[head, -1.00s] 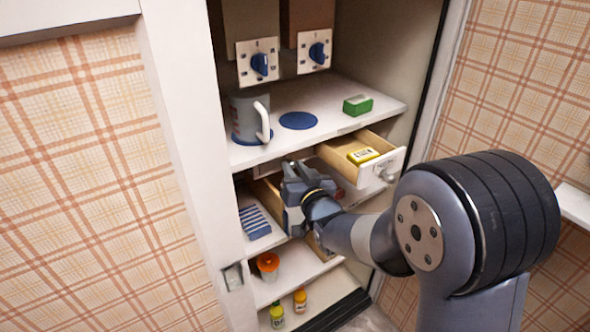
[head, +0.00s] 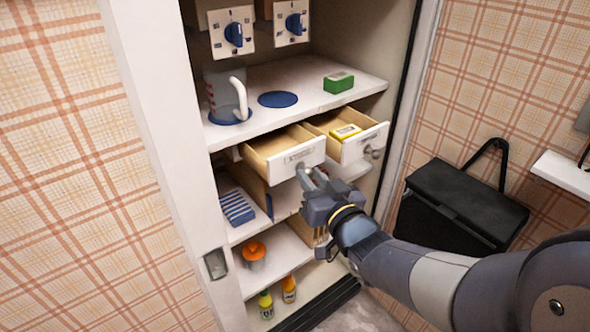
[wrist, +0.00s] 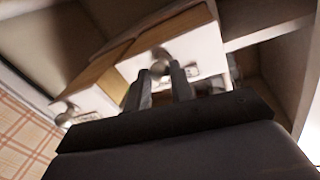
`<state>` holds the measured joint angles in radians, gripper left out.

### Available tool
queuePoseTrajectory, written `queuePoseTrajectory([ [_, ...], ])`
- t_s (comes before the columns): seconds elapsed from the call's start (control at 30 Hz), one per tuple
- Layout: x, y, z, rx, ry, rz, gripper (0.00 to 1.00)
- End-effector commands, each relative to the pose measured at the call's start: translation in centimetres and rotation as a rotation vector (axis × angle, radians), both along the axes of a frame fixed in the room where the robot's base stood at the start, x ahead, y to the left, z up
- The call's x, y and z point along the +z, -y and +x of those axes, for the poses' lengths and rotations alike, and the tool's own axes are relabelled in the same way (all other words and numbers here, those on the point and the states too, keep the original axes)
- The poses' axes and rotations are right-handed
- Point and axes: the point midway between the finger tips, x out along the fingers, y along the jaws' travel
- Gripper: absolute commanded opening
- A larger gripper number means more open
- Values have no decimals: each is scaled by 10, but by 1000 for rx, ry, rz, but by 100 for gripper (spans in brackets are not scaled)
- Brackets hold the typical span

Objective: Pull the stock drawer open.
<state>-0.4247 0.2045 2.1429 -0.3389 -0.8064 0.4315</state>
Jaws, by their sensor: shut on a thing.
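Two white-fronted drawers with wooden sides stand side by side under the upper shelf. The left drawer (head: 285,168) is pulled partly out and looks empty. The right drawer (head: 364,145) is also out and holds a yellow box (head: 345,132). Both fronts carry labels too blurred to read surely, so I cannot tell which is the stock drawer. My gripper (head: 311,178) is at the left drawer's front, shut on its round knob. In the wrist view, my gripper's fingers (wrist: 163,74) are at the metal knob (wrist: 160,62), close against the drawer front.
The upper shelf (head: 350,88) holds a mug (head: 222,95), a blue disc (head: 278,99) and a green box (head: 339,82). Lower shelves hold a blue-striped item (head: 236,208), an orange-topped cup (head: 253,252) and small bottles (head: 289,288). A black bag (head: 465,205) hangs at right.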

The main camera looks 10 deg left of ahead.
Motion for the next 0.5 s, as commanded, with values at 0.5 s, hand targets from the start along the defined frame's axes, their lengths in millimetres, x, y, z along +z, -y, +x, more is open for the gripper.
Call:
queuePoseTrajectory([
  [0.5, 0, 31, -27, 0, -1, 0, 0],
])
